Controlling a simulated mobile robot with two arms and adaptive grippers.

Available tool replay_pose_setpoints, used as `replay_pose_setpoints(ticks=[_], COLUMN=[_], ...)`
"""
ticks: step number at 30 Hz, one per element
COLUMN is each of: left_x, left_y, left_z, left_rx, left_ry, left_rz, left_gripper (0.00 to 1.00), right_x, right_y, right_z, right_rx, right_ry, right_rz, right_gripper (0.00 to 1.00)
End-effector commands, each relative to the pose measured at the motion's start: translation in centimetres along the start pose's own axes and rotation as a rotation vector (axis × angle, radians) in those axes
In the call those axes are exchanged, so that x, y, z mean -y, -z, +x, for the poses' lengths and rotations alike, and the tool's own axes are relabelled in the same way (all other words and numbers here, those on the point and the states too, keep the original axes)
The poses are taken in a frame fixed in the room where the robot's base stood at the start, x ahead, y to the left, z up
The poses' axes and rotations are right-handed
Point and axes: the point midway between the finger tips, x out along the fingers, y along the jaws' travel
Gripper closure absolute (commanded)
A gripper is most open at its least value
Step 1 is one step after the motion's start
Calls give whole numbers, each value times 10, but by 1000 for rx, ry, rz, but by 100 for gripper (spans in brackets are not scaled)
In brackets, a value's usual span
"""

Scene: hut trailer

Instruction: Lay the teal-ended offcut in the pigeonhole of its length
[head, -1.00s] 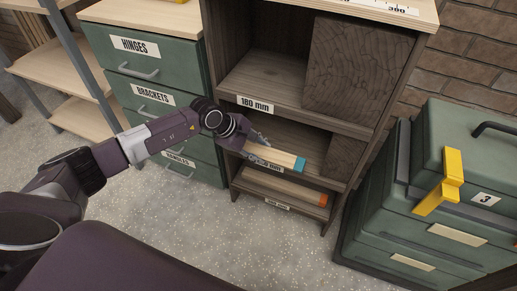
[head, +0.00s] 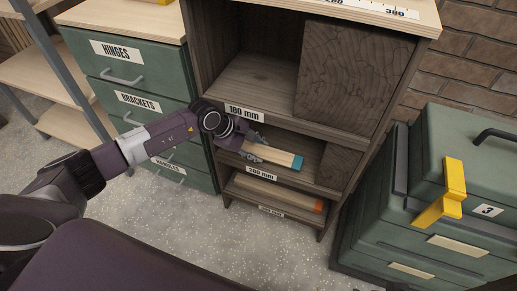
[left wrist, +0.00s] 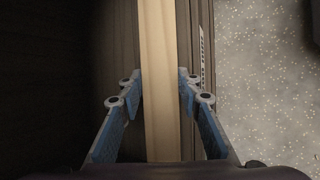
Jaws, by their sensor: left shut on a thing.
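The teal-ended offcut (head: 272,155) is a pale wooden bar with a teal tip at its right end. My left gripper (head: 253,149) is shut on it near its left part. The offcut lies crosswise at the mouth of the middle pigeonhole (head: 297,142), just above the label below that opening, which seems to read 280 mm (head: 261,173). I cannot tell whether it touches the shelf floor. In the left wrist view the offcut (left wrist: 160,90) runs between the two fingers (left wrist: 160,95); its teal end is out of sight. My right gripper is not in view.
The top pigeonhole (head: 255,80) is labelled 180 mm and looks empty. An orange-ended offcut (head: 280,194) lies in the bottom pigeonhole. Green drawers (head: 125,75) stand left, a green toolbox stack (head: 400,230) with a yellow part (head: 447,195) right.

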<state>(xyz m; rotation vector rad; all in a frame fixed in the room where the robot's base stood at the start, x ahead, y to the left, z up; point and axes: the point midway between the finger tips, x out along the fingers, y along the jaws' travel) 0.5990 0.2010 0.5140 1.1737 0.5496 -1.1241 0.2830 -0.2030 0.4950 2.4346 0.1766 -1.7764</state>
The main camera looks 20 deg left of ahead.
Motion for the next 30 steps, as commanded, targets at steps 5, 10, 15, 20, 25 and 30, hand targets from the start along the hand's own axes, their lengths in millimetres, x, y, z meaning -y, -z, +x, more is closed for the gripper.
replay_pose_setpoints(ticks=[5, 10, 15, 20, 25, 30], left_x=[0, 0, 0, 1, 2, 1], left_y=[3, 3, 3, 3, 3, 4], left_z=[2, 2, 2, 2, 3, -8], left_rx=[0, 0, -1, -1, -2, -3], left_ry=[-3, -3, -3, -2, 1, -1], left_rz=[-1, -1, -1, -1, -1, 0], left_gripper=[100, 100, 57, 48, 48, 48], right_x=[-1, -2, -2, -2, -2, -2], right_y=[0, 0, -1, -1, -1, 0], right_z=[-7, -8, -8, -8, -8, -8], right_rx=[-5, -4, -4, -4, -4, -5], right_ry=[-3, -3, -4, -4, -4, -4], right_rz=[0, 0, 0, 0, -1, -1], right_gripper=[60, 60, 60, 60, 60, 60])
